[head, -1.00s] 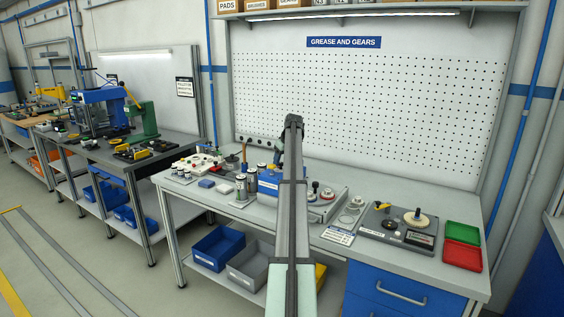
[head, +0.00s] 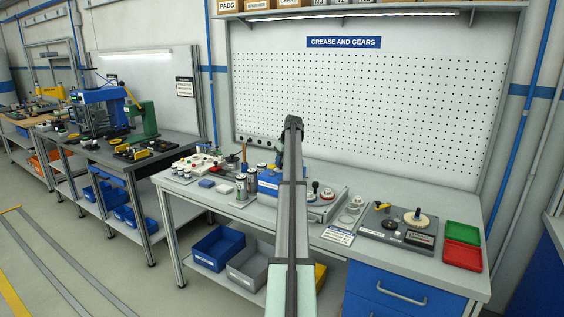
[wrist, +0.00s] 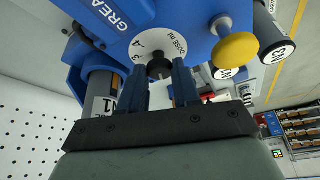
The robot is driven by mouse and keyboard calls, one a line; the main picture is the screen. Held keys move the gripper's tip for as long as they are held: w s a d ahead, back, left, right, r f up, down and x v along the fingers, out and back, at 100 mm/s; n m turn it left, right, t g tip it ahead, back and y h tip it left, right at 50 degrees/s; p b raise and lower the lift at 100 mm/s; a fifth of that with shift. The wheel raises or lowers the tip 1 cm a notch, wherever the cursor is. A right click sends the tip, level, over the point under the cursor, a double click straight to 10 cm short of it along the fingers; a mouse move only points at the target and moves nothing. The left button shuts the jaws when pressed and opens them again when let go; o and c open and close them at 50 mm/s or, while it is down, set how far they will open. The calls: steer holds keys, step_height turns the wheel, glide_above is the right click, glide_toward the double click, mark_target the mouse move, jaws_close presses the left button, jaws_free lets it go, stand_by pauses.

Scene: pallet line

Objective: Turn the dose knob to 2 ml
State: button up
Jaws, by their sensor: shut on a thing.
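The dose knob (wrist: 159,68) is a small dark knob at the middle of a white dial (wrist: 158,45) marked "DOSE ml" in the wrist view. The dial is on the face of a blue grease unit (wrist: 185,14). The figures 3 and 4 show on the dial; the lower part, with any 2 mark, is hidden behind my fingers. My gripper (wrist: 162,80) is shut on the dose knob, one finger on each side. In the head view the blue unit (head: 268,181) stands on the bench, and my arm hides the knob.
A yellow button (wrist: 236,49) sticks out of the unit right of the dial. In the head view green (head: 463,232) and red (head: 462,255) trays lie at the bench's right end.

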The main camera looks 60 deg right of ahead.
steer(key=shift+a+m, duration=0.1)
steer(key=shift+m, duration=0.3)
steer(key=m+g+h, duration=0.1)
steer(key=m, duration=0.2)
steer(key=shift+w+a+m, duration=0.1)
steer(key=shift+m, duration=0.2)
steer(key=shift+w+m+g+h, duration=0.1)
steer(key=shift+m+g+h, duration=0.25)
steer(key=shift+m, duration=0.75)
steer(key=shift+w+m+g+h, duration=0.1)
steer(key=shift+m+g+h, duration=0.25)
steer(key=shift+m, duration=0.75)
steer(key=o, duration=1.1)
steer(key=shift+c, duration=0.2)
steer(key=shift+s, duration=0.1)
steer(key=v, duration=1.3)
steer(key=shift+a+r, duration=0.2)
steer(key=shift+r, duration=0.15)
